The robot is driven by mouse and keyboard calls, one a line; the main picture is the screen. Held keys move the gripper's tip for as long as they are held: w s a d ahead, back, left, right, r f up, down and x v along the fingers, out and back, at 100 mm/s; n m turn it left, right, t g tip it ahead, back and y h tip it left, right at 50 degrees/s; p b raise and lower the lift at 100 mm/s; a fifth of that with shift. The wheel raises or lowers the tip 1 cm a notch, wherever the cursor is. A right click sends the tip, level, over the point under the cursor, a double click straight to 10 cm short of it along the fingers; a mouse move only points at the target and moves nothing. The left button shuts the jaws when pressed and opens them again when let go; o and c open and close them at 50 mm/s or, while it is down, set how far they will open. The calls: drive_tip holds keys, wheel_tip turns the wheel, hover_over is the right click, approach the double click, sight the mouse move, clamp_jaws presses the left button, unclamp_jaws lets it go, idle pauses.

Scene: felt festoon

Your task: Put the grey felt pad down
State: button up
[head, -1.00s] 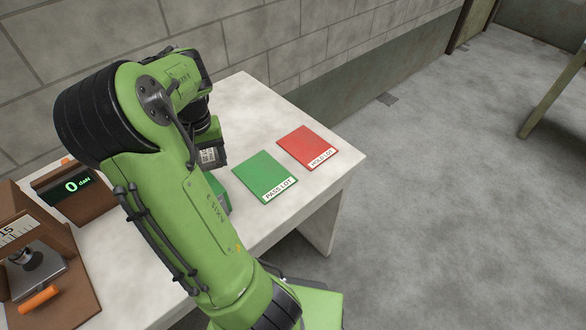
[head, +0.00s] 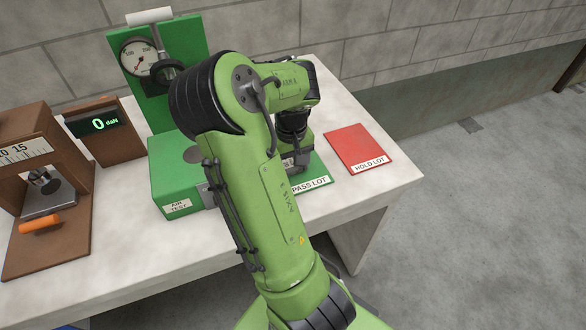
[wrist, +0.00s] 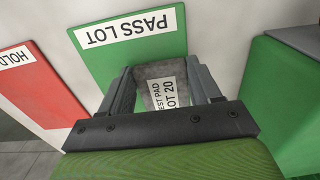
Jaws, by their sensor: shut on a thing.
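The grey felt pad (wrist: 158,74) carries a white label reading "TEST PAD" and "LOT 20", partly cut off. My gripper (wrist: 162,72) is shut on it, with one finger on each side. In the wrist view the pad overlaps the lower part of the green PASS LOT mat (wrist: 110,57). I cannot tell whether it touches the mat. In the head view my arm hides most of the gripper and part of the green mat (head: 318,172). The red HOLD LOT mat (head: 357,147) lies bare to its right.
A green air test box (head: 172,187) with a gauge (head: 141,56) stands left of my arm. A brown press (head: 50,235) with an orange handle (head: 40,222) and a 0 daN display (head: 100,123) are further left. Bare white tabletop (head: 170,245) lies in front.

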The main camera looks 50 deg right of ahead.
sight(291, 168)
drive_tip(key=shift+f, duration=0.3)
drive_tip(key=shift+f, duration=0.15)
drive_tip(key=o, duration=1.1)
wheel_tip(291, 168, up, 13)
drive_tip(key=p, duration=0.4)
drive_tip(key=w+a+r+n+t+y, duration=0.1)
drive_tip(key=a+r+t, duration=0.1)
drive_tip(key=a, duration=0.5)
drive_tip(key=w+a+r+n+t+y, duration=0.1)
drive_tip(key=a+r+n, duration=0.15)
drive_tip(key=a, duration=0.55)
drive_tip(key=s+a+n+t, duration=0.1)
drive_tip(key=s+a, duration=0.2)
drive_tip(key=s+a+r+h, duration=0.1)
drive_tip(key=s+a, duration=0.2)
drive_tip(key=a, duration=0.1)
drive_tip(key=s+a+n+t+h, duration=0.1)
drive_tip(key=s+a, duration=0.2)
drive_tip(key=a, duration=0.1)
drive_tip(key=shift+s+a+r+n+t, duration=0.15)
drive_tip(key=shift+r+n+t, duration=0.15)
drive_tip(key=shift+r+n, duration=0.1)
